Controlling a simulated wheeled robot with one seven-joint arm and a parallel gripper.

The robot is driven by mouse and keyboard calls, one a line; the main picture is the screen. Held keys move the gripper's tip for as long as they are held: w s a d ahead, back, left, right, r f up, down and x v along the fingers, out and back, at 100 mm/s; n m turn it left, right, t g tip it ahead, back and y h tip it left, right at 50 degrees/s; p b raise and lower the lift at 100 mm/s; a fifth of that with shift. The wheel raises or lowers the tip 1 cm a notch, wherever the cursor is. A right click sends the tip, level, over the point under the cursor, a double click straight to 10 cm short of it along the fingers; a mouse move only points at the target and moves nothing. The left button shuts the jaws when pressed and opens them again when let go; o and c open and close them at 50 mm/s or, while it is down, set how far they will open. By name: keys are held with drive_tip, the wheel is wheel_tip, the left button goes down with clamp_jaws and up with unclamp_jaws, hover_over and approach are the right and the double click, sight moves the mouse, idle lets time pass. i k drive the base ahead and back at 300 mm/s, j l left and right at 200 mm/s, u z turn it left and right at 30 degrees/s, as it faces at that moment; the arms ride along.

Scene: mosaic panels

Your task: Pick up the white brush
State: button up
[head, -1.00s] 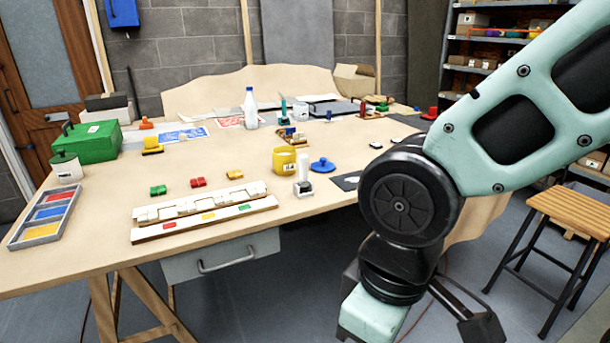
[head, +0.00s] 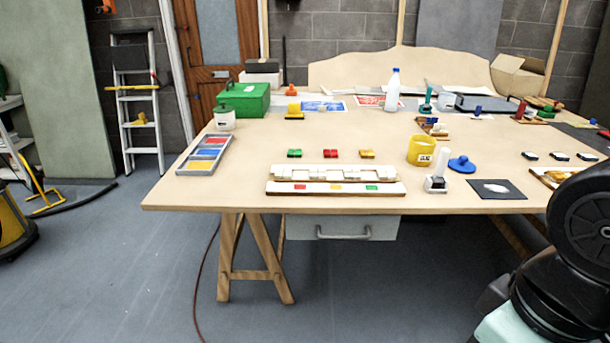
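A white upright handle on a block with a dark lower edge (head: 437,172) stands near the front right of the wooden table (head: 250,180); it looks like the white brush, though its bristles are too small to make out. It stands just in front of a yellow mug (head: 421,150) and left of a blue lid (head: 461,164). My arm fills the lower right corner, right of the table's front edge and apart from the brush. My gripper's fingertips are out of the picture.
A long white mosaic strip (head: 335,189) lies left of the brush, with a colour tray (head: 204,153) further left. A black card (head: 496,189) lies to its right. A drawer (head: 342,227) hangs under the front edge. The floor before the table is clear.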

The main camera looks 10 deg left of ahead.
sight(437, 179)
drive_tip(key=i+j, duration=0.1)
drive_tip(key=i, duration=0.35)
drive_tip(key=i+j+z, duration=0.15)
drive_tip(key=i, duration=0.25)
drive_tip(key=i+j, duration=0.15)
drive_tip(key=i, duration=0.3)
drive_tip(key=z, duration=0.05)
